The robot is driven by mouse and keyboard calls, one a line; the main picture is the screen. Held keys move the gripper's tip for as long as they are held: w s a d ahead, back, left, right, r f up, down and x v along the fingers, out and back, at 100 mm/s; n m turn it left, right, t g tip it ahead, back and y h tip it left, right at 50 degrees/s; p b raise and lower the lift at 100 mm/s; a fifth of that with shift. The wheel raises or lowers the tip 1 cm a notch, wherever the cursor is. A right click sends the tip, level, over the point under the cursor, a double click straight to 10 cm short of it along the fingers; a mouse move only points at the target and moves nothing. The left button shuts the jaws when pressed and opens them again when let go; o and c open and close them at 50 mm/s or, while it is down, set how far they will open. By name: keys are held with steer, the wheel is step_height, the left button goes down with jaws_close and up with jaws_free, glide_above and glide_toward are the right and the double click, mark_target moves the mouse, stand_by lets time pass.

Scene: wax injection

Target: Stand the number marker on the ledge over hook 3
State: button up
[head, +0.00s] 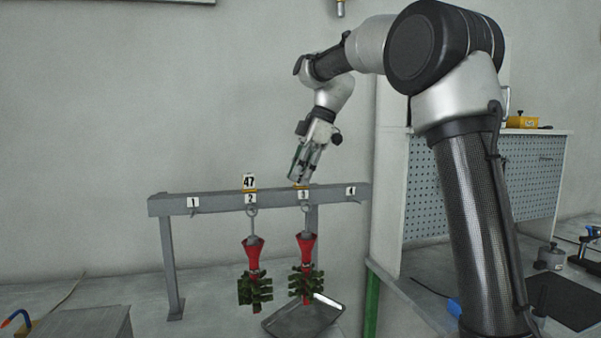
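A grey rail (172,204) carries number plates 1 to 4 with hooks below. The hook 3 plate (303,195) is right of the middle. A small orange-yellow piece (301,187) shows on the ledge just above it, under my gripper (299,178). It looks like the base of a number marker; any upright part is hidden by the fingers. My gripper points down over hook 3, its fingertips at ledge height. I cannot tell whether the fingers are closed on the piece or apart. Another marker reading 47 (249,182) stands upright over hook 2.
Red-topped wax trees with green pieces hang from hook 2 (254,270) and hook 3 (306,265). Hooks 1 and 4 look empty. A grey tray (304,319) lies below. A perforated panel cabinet (480,180) stands to the right, near my arm.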

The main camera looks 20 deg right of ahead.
steer(key=o, duration=0.4)
steer(key=shift+c, duration=0.2)
steer(key=shift+r, duration=0.1)
steer(key=v, duration=1.2)
steer(key=shift+s, duration=0.15)
steer(key=s+d+f+m+t+h, duration=0.1)
steer(key=s+d+f+m, duration=0.2)
steer(key=s+f+m, duration=0.3)
steer(key=s+d+f+m+t+h, duration=0.2)
steer(key=s+d+f+m, duration=0.2)
steer(key=s+f, duration=0.6)
steer(key=s+d+f+m+t+h, duration=0.1)
steer(key=s+d+f+m, duration=0.2)
steer(key=s+f+m, duration=0.5)
steer(key=s, duration=0.6)
steer(key=shift+s+d+h, duration=0.2)
steer(key=shift+s+h, duration=0.1)
steer(key=shift+s, duration=0.05)
